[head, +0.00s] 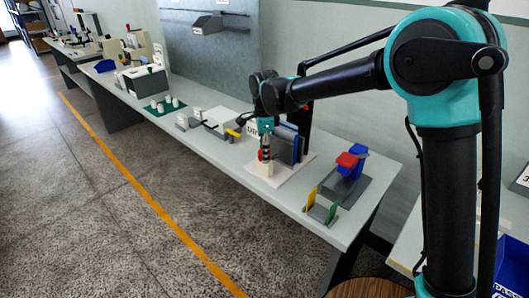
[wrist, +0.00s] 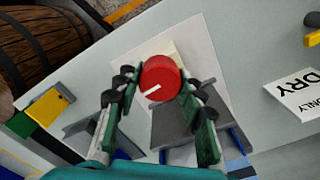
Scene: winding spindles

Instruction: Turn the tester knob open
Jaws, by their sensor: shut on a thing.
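The red tester knob (wrist: 160,72) is round with a short white mark near its lower-left edge in the wrist view. It sits on a pale block (head: 264,169) on a white base plate (head: 284,178), beside grey upright panels (head: 286,146). My gripper (head: 265,152) points down over the knob, with one finger on either side of it, shut on it. In the head view only a little red shows between the fingers. The knob's stem is hidden.
A grey stand with red and blue parts (head: 349,159) and a small holder with yellow and green plates (head: 322,206) stand to the right on the bench. A yellow handle (head: 232,133) and a "DRY ONLY" sign (wrist: 299,94) are close by. A barrel (wrist: 45,45) stands off the bench.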

